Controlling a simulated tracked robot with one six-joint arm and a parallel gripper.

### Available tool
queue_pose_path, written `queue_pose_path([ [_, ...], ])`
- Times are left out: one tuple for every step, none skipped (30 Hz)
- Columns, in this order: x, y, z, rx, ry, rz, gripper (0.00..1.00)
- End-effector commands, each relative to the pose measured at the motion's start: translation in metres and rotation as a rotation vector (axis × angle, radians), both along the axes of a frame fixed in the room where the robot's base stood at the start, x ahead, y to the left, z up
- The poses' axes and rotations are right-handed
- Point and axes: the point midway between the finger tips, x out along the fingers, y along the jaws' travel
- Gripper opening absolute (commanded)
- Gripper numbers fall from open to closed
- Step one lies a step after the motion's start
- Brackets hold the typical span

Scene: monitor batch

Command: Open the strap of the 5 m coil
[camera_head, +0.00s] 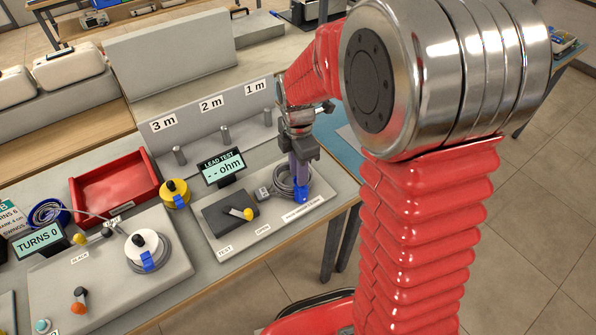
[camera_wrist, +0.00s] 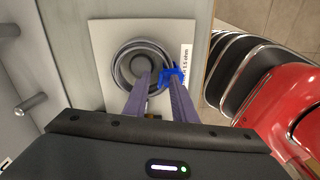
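A grey cable coil (camera_head: 287,187) with a blue strap (camera_head: 300,195) lies on the pale pad at the bench's front right; no 5 m mark is readable on it. In the wrist view the coil (camera_wrist: 130,62) shows round, with the blue strap (camera_wrist: 176,76) on its right side. My gripper (camera_head: 301,172) points down over this coil. In the wrist view my gripper (camera_wrist: 161,82) has its fingers apart, the right fingertip by the strap and the left over the coil; contact cannot be told. A second grey coil (camera_head: 158,253) with a blue strap (camera_head: 147,262) sits around a white reel.
The lead test display (camera_head: 222,168) reads "-- ohm" beside a dark block with a yellow-tipped lever (camera_head: 241,213). Pegs marked 3 m, 2 m and 1 m stand behind. The bench's front edge is close.

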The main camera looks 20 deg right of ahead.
Motion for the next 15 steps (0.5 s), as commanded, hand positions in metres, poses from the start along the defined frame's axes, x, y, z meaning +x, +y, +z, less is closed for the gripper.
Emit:
queue_pose_path([
  [-0.0002, 0.0001, -0.0026, 0.0, 0.001, 0.0, 0.24],
  [-0.0002, 0.0001, -0.0034, 0.0, 0.0, 0.0, 0.24],
  [-0.0002, 0.0001, -0.004, 0.0, 0.0, 0.0, 0.24],
  [-0.0002, 0.0001, -0.0042, 0.0, 0.0, 0.0, 0.24],
  [-0.0001, 0.0001, -0.0042, 0.0, 0.0, 0.0, 0.24],
  [-0.0001, 0.0001, -0.0041, 0.0, 0.0, 0.0, 0.24],
  [-0.0001, 0.0002, -0.004, 0.0, 0.0, 0.0, 0.24],
  [-0.0001, 0.0002, -0.004, 0.0, 0.0, 0.0, 0.24],
  [-0.0001, 0.0002, -0.0039, 0.0, 0.0, 0.0, 0.24],
  [-0.0001, 0.0002, -0.0039, 0.0, 0.0, 0.0, 0.24],
  [-0.0001, 0.0002, -0.0038, 0.0, 0.0, 0.0, 0.22],
  [-0.0002, 0.0003, -0.0038, 0.0, 0.0, 0.0, 0.19],
  [-0.0002, 0.0003, -0.0038, 0.0, 0.0, 0.001, 0.17],
  [-0.0002, 0.0003, -0.0037, 0.0, 0.0, 0.001, 0.15],
  [-0.0002, 0.0003, -0.0037, 0.0, 0.0, 0.001, 0.12],
])
